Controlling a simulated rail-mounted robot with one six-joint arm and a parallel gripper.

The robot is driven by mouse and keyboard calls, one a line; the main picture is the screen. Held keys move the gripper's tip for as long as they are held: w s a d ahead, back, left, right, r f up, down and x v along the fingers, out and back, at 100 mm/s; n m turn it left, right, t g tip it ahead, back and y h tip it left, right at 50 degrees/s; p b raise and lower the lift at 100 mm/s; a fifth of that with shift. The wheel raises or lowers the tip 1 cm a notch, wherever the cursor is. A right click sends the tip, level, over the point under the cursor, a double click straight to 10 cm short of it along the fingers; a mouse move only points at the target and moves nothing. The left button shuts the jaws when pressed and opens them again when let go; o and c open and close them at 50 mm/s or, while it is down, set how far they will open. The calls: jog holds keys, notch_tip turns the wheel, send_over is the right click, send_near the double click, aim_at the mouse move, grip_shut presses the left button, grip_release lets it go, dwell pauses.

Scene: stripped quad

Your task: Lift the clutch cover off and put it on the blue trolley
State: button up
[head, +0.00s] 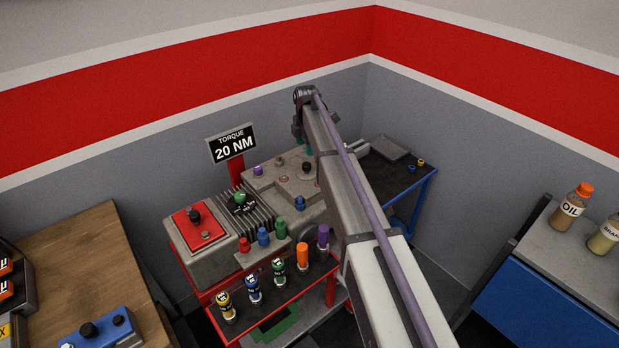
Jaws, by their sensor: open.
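A grey engine block (205,262) with a finned part stands on a red stand at centre left. Its grey casing on the right (270,178) carries a purple knob, a dark knob and a blue knob. I cannot tell for certain which part is the clutch cover; the plate with the dark knob (306,168) is partly behind my arm. The blue trolley (433,180) stands at the back right, with a dark top and blue edges, partly hidden by my arm. My arm reaches over the casing from the lower right; my gripper is hidden behind it.
A shallow grey tray (390,148) and two small rings, blue and yellow, lie on the trolley. A torque sign (232,143) rises behind the engine. Benches stand left and right.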

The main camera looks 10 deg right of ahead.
aim_at(307, 164)
notch_tip(307, 164, down, 11)
jog(key=b, duration=1)
jog(key=shift+r, duration=0.3)
grip_shut()
